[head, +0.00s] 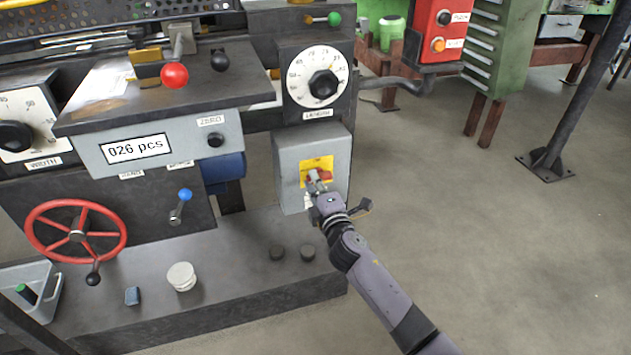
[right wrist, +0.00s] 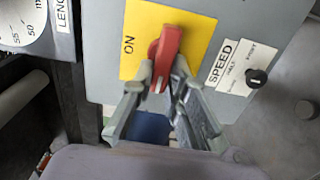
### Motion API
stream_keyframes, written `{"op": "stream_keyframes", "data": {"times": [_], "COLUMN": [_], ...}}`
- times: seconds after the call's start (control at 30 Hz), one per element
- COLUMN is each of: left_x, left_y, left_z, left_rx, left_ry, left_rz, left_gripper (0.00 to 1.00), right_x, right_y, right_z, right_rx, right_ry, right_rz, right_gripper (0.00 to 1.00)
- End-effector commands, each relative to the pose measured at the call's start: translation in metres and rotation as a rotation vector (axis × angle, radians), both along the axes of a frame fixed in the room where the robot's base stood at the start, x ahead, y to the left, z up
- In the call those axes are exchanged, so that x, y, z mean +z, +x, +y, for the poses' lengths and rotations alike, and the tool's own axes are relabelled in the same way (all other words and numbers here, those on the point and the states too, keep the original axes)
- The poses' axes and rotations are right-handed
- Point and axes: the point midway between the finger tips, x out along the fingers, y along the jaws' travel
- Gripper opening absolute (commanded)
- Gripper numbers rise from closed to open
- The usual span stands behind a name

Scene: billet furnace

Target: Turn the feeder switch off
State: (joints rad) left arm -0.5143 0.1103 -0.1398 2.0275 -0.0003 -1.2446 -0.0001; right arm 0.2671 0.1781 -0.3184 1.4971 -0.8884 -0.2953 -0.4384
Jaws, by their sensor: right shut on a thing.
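The feeder switch is a red handle (right wrist: 166,52) on a yellow plate (right wrist: 197,30) marked ON, on a grey box. In the head view the red handle (head: 321,174) shows partly behind my right gripper (head: 317,186). In the right wrist view the right gripper's fingers (right wrist: 163,82) are on both sides of the handle's lower end and shut on it. The handle stands nearly upright, leaning slightly, beside the word ON. The rest of the plate's lettering is not visible. My left gripper is not in view.
A SPEED label and a small black knob (right wrist: 256,78) sit right of the plate. Above the grey box (head: 290,150) is the LENGTH dial (head: 316,76). A red handwheel (head: 76,230) and a blue-tipped lever (head: 181,205) are at left. Open floor lies to the right.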

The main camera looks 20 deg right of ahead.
Motion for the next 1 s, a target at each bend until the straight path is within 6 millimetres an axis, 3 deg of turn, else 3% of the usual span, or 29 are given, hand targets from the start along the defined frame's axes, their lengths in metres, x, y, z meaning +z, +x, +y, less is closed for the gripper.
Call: {"op": "stream_keyframes", "data": {"times": [0.53, 0.57, 0.6, 0.87, 1.0], "left_x": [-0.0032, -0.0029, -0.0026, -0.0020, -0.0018], "left_y": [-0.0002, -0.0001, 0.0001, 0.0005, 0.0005], "left_z": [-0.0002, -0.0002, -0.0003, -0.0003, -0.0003], "left_rx": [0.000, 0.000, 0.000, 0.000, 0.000], "left_ry": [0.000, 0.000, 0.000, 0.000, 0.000], "left_rz": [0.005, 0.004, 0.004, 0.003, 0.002], "left_gripper": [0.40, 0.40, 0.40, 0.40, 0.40], "right_x": [-0.0007, -0.0007, -0.0007, -0.0007, -0.0006], "right_y": [0.0000, 0.0000, 0.0000, 0.0000, 0.0000], "right_z": [0.0010, 0.0010, 0.0010, 0.0005, 0.0003], "right_rx": [0.002, 0.002, 0.002, 0.001, 0.001], "right_ry": [-0.030, -0.030, -0.030, -0.028, -0.027], "right_rz": [-0.001, -0.001, -0.001, -0.001, -0.001], "right_gripper": [0.00, 0.15, 0.17, 0.34, 0.34]}}
